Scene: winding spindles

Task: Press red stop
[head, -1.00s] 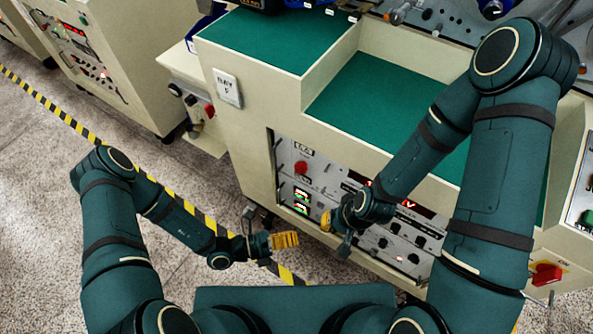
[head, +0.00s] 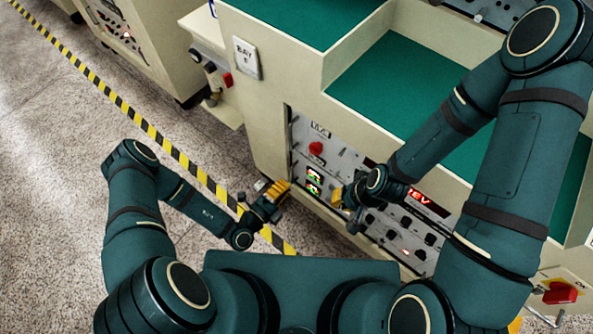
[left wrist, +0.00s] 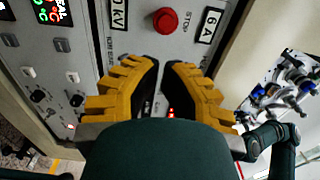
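The red stop button (head: 316,148) is a round knob on the grey control panel of the cream machine. It also shows in the left wrist view (left wrist: 165,20), beside the word STOP. My left gripper (head: 280,188) has yellow fingers and is in front of the panel, below and left of the button in the head view. In the left wrist view its fingertips (left wrist: 161,66) are nearly together with nothing between them, apart from the button in the picture. My right gripper (head: 343,203) is near the panel, right of the left gripper; its fingers are partly hidden and small.
The panel has lit displays (head: 313,181), toggle switches and dark knobs (head: 405,237) close to the grippers. Another red switch (head: 560,293) is at the lower right. A yellow-black floor stripe (head: 165,145) runs at left, with open floor beyond it.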

